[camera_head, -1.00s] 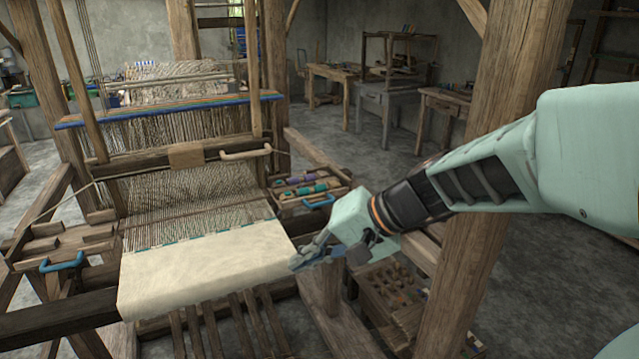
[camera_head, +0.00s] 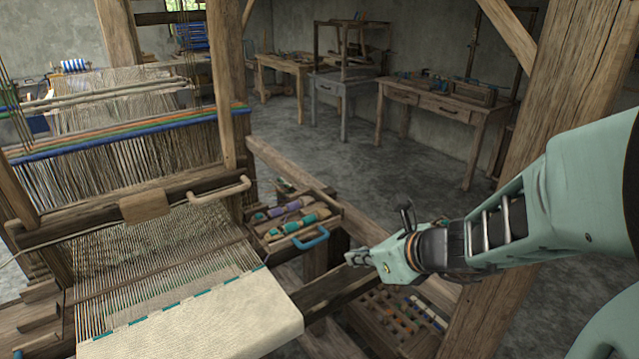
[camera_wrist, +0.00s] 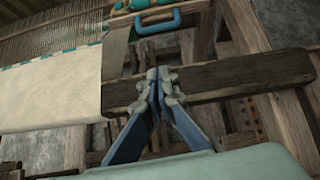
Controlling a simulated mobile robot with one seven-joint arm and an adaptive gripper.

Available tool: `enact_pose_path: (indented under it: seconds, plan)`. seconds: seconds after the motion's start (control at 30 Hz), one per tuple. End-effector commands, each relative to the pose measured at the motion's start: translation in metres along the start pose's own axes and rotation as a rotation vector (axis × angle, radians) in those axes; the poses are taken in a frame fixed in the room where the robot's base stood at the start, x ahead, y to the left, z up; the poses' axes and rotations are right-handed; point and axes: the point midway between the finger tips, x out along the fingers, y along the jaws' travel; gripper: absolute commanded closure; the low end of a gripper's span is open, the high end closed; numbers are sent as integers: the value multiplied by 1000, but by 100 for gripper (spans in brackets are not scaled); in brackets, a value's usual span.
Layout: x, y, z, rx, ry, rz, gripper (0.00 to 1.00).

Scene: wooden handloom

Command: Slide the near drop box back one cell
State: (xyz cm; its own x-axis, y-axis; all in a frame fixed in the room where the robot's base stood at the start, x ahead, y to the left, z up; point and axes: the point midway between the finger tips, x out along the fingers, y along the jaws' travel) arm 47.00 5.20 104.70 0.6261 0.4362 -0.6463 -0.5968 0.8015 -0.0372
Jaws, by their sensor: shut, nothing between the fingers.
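The near drop box (camera_head: 262,246) is a wooden tray with a blue handle (camera_head: 311,238) on its front, at the right side of the loom. It holds several shuttles wound with purple and teal yarn (camera_head: 290,217). In the wrist view its blue handle (camera_wrist: 158,21) shows at the top centre. My gripper (camera_head: 352,257) is to the right of and a little below the handle, apart from it. In the wrist view my gripper (camera_wrist: 157,76) has its fingertips together, with nothing between them, above a dark wooden beam (camera_wrist: 235,76).
The cream cloth (camera_head: 200,320) on the loom lies to the left. A wooden post (camera_head: 560,110) stands close to my arm on the right. A compartment box with small coloured pieces (camera_head: 400,315) sits below my gripper. A curved wooden handle (camera_head: 218,190) is on the beater.

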Motion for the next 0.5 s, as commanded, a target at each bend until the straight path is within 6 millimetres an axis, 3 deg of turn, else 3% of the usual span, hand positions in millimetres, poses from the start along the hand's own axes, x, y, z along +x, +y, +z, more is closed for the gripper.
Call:
enact_pose_path:
  seconds: [0.5]
  plan:
    - [2, -2, -4, 61, 4, -12, 100]
